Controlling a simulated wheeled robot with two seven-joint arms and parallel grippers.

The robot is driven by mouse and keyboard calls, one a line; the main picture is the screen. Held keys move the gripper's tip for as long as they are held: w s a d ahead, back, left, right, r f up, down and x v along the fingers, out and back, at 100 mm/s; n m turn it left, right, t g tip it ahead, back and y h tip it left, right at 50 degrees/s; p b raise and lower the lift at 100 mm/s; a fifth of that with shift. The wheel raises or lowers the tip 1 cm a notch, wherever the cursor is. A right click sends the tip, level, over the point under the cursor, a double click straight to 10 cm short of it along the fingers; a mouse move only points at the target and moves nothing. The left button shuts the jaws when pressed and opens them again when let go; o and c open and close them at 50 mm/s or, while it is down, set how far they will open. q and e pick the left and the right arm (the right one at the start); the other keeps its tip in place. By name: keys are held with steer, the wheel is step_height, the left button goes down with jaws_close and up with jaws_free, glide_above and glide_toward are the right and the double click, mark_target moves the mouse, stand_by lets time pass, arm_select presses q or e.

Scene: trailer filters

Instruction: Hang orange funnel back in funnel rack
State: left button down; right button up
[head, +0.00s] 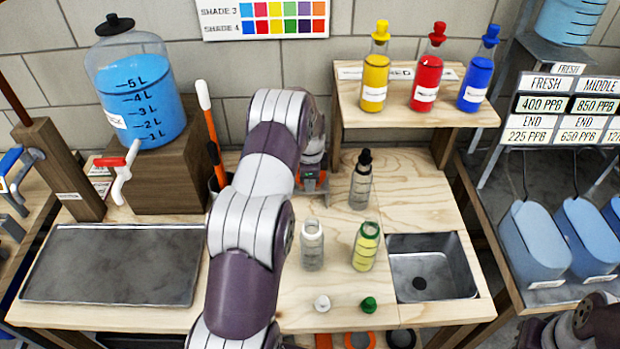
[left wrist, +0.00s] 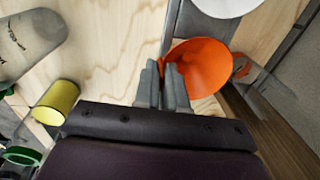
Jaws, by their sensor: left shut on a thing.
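The orange funnel (left wrist: 205,65) is in the left wrist view, its wide cone just right of my left gripper's fingertips (left wrist: 164,78). My left gripper is shut on the funnel's edge. Grey metal parts (left wrist: 268,85), apparently of the funnel rack, show right of the funnel. A white rounded thing (left wrist: 225,4), perhaps another funnel, is at the top edge. In the head view my left gripper (head: 312,178) is mostly behind my own arm, at the left side of the wooden shelf, with some orange beside it. The rack is largely hidden there. My right gripper is not in view.
A clear bottle (head: 312,246), a yellow-green bottle (head: 366,248) and a black-capped bottle (head: 360,182) stand on the bench. Yellow, red and blue bottles stand on the wooden shelf (head: 400,118). A sink (head: 460,262) is at the right, a metal tray (head: 110,265) at the left.

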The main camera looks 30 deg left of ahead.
arm_select(q)
steer(key=c, duration=1.4)
jaws_free()
steer(key=shift+f, duration=0.1)
steer(key=shift+o, duration=1.4)
steer(key=shift+a, duration=0.1)
steer(key=shift+w+f, duration=0.1)
steer(key=shift+w, duration=0.05)
steer(key=o, duration=0.5)
steer(key=shift+r+p, duration=2.6)
steer(key=shift+r, duration=1.05)
